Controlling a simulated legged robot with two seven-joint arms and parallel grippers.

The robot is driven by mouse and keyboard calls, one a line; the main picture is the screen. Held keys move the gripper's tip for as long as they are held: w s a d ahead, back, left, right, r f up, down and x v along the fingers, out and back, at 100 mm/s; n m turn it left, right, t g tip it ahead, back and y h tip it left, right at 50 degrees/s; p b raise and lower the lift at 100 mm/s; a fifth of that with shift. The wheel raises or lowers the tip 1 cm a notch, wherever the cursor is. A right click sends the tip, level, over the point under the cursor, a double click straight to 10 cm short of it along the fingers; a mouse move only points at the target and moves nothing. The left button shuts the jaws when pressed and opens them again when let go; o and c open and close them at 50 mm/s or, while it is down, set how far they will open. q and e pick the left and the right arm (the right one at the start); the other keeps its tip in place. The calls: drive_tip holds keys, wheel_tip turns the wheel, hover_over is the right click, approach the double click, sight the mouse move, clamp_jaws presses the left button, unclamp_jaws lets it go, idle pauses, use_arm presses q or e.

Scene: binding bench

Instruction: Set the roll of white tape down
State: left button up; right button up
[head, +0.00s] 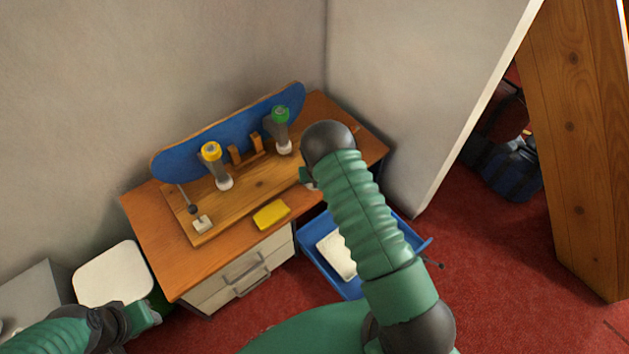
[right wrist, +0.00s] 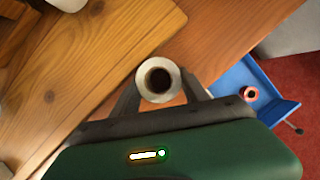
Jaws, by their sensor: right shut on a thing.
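The roll of white tape (right wrist: 143,85) is a white ring with a dark hole, held between the two fingers of my right gripper (right wrist: 160,92) in the right wrist view. It is over the bare orange-brown bench top (right wrist: 235,40), beside the edge of a paler wooden board (right wrist: 100,60). I cannot tell its height above the bench. In the head view my right arm hides the roll and most of the right gripper. My left gripper (head: 147,313) is at the lower left, away from the bench top; its jaws are too small to judge.
The wooden board carries a yellow-topped post (head: 211,152), a green-topped post (head: 280,117) and a blue curved board (head: 232,130). A yellow block (head: 271,214) lies near the front edge. A blue tray (head: 318,267) stands right of the drawers; a reddish ring (right wrist: 250,94) lies in it.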

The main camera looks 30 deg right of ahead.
drive_tip(key=o, duration=1.3)
drive_tip(key=shift+c, duration=0.2)
drive_tip(key=shift+s+r, duration=0.1)
drive_tip(key=shift+r, duration=0.25)
drive_tip(key=s+a+r+m+p, duration=0.1)
drive_tip(key=s+a+r+m, duration=0.15)
drive_tip(key=r, duration=0.45)
drive_tip(key=s+a+r+m+p, duration=0.1)
drive_tip(key=s+r+m, duration=0.1)
drive_tip(key=r+m, duration=0.3)
drive_tip(key=s+a+r+m+p, duration=0.1)
drive_tip(key=s+a+r+m, duration=0.15)
drive_tip(key=r, duration=0.55)
drive_tip(key=s+a+r+m+y, duration=0.1)
drive_tip(key=s+a+r+m, duration=0.2)
drive_tip(key=s+a+m, duration=0.3)
drive_tip(key=s+a+r+m+g+y, duration=0.1)
drive_tip(key=s+a+r+m, duration=0.3)
drive_tip(key=s+m, duration=0.6)
drive_tip(key=a+m, duration=0.2)
drive_tip(key=m, duration=0.2)
drive_tip(key=shift+s+r+m, duration=0.15)
drive_tip(key=shift+s+m, duration=0.2)
drive_tip(key=shift+m, duration=0.05)
